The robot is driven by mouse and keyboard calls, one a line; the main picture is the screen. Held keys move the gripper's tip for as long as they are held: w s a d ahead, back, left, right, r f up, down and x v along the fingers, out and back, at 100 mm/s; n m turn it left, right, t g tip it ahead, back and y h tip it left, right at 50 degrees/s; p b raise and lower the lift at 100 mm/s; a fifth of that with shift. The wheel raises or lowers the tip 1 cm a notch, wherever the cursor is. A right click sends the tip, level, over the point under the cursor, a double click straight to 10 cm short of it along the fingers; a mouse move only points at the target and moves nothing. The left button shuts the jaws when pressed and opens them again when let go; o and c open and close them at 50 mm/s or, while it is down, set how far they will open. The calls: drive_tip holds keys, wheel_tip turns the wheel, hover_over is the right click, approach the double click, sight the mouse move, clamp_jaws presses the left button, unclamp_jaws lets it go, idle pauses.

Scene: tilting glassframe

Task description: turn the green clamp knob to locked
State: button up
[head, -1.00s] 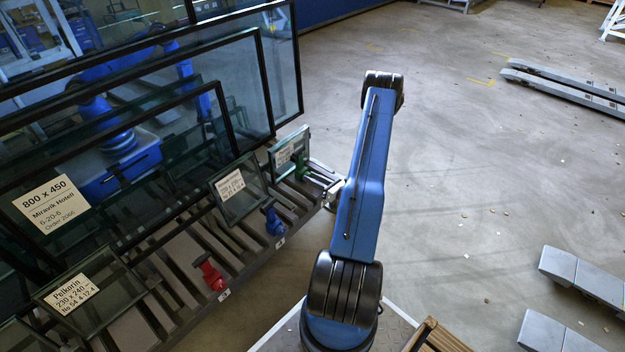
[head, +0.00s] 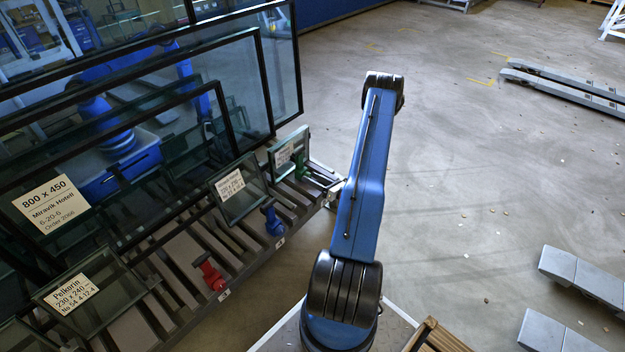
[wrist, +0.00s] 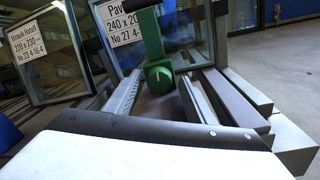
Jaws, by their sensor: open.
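The green clamp knob (wrist: 159,75) shows in the middle of the wrist view, below a green upright bar (wrist: 151,35) of the clamp in front of a small labelled glass pane (wrist: 125,22). A pale mark shows on the knob's face; I cannot tell its setting. In the head view, the green clamp (head: 301,168) is small at the right end of the rack, partly hidden by my gripper (head: 324,180). My gripper (wrist: 160,84) is open, with one grey finger on either side of the knob in the picture. I cannot tell whether they touch it.
A blue clamp (head: 273,220) and a red clamp (head: 211,273) stand along the slatted rack's front edge. Small labelled panes (head: 240,190) lean by them, and large framed panes (head: 220,80) stand behind. Open floor (head: 455,170) lies to the right.

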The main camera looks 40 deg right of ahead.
drive_tip(key=s+d, duration=0.2)
drive_tip(key=s, duration=1.5)
drive_tip(key=shift+d+f, duration=0.15)
drive_tip(key=shift+d, duration=0.15)
